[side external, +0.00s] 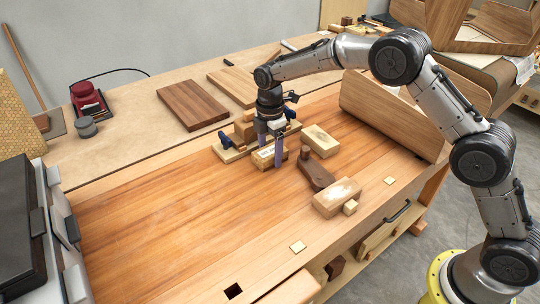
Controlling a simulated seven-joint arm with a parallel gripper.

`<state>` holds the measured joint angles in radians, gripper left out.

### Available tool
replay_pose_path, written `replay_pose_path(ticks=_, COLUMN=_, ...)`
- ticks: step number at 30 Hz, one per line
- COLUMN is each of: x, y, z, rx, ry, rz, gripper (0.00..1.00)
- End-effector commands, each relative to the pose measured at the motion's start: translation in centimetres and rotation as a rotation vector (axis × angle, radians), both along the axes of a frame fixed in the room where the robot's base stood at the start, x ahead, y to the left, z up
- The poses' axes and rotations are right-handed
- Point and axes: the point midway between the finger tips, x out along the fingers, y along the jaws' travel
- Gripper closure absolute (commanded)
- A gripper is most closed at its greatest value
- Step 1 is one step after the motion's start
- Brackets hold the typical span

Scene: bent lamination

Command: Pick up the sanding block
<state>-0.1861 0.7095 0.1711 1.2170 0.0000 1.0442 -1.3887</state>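Several pale wooden blocks lie on the workbench, and I cannot tell for certain which is the sanding block. One pale block with a marked top (266,158) lies under my gripper (271,152). My gripper points down with its two fingers apart, one at the block's far side and one in front of its near side. Whether the fingers touch the block is too small to tell. Another pale block (321,140) lies to the right. A third block with a whitish top (337,196) lies nearer the front edge. The pale block at my gripper appears to rest on the bench.
A dark wooden tool with a knob (317,173) lies close to the right of my gripper. A wooden jig with blue clamps (229,149) stands just behind. A large bent wood panel (385,115) stands at right. The bench's left part (170,215) is clear.

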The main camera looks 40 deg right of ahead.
Motion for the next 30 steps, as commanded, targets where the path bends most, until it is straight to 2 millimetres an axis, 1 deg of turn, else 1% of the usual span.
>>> replay_pose_path(ticks=1, x=0.0, y=0.0, z=0.0, rx=0.0, ry=0.0, rz=0.0, gripper=0.38)
replay_pose_path(ticks=5, x=0.0, y=0.0, z=0.0, rx=0.0, ry=0.0, rz=0.0, gripper=0.61)
replay_pose_path(ticks=6, x=0.0, y=0.0, z=0.0, rx=0.0, ry=0.0, rz=0.0, gripper=0.68)
replay_pose_path(ticks=8, x=0.0, y=0.0, z=0.0, rx=0.0, ry=0.0, rz=0.0, gripper=0.79)
replay_pose_path(ticks=9, x=0.0, y=0.0, z=0.0, rx=0.0, ry=0.0, rz=0.0, gripper=0.86)
replay_pose_path(ticks=17, x=0.0, y=0.0, z=0.1, rx=0.0, ry=-0.002, rz=0.0, gripper=0.87)
replay_pose_path(ticks=20, x=0.1, y=0.0, z=0.5, rx=0.0, ry=-0.003, rz=0.0, gripper=0.87)
replay_pose_path(ticks=23, x=0.1, y=0.0, z=1.3, rx=0.001, ry=-0.004, rz=0.0, gripper=0.87)
replay_pose_path(ticks=27, x=0.1, y=0.0, z=3.2, rx=0.001, ry=-0.005, rz=0.0, gripper=0.87)
replay_pose_path(ticks=30, x=-1.2, y=-0.2, z=4.9, rx=0.001, ry=-0.005, rz=0.0, gripper=0.87)
